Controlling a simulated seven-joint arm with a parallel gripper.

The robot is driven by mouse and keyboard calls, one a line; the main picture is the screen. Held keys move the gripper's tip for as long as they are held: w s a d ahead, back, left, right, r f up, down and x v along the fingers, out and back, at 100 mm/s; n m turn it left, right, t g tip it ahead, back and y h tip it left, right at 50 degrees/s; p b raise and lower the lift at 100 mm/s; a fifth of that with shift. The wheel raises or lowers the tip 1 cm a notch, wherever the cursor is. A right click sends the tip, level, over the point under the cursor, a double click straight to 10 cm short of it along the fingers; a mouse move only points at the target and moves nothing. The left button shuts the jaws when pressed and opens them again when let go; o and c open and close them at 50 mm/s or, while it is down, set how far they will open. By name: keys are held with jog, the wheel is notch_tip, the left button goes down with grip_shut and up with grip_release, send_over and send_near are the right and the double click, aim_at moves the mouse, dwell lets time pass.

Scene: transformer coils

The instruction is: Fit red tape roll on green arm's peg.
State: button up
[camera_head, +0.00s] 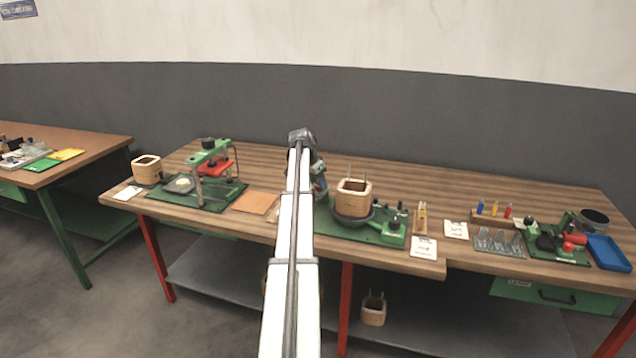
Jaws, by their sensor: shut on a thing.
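My gripper (320,186) is small and mostly hidden behind my own white arm, over the middle of the bench. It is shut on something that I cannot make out. A small green arm (548,238) stands on a green base plate at the right end of the bench. Red parts (574,239) show beside it; I cannot tell whether one is the tape roll. The peg is too small to make out. A taller green frame (208,152) with a red part stands on another green plate at the left.
A wooden coil former (353,197) stands on a green fixture right of my arm; another (147,169) is at the left end. A blue tray (608,252), a dark round container (593,221) and a rack of coloured tubes (493,212) stand right. The back strip of the bench is clear.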

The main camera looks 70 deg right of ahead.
jog(key=shift+f, duration=0.5)
jog(key=o, duration=1.5)
jog(key=shift+r, duration=0.1)
jog(key=shift+r, duration=2.4)
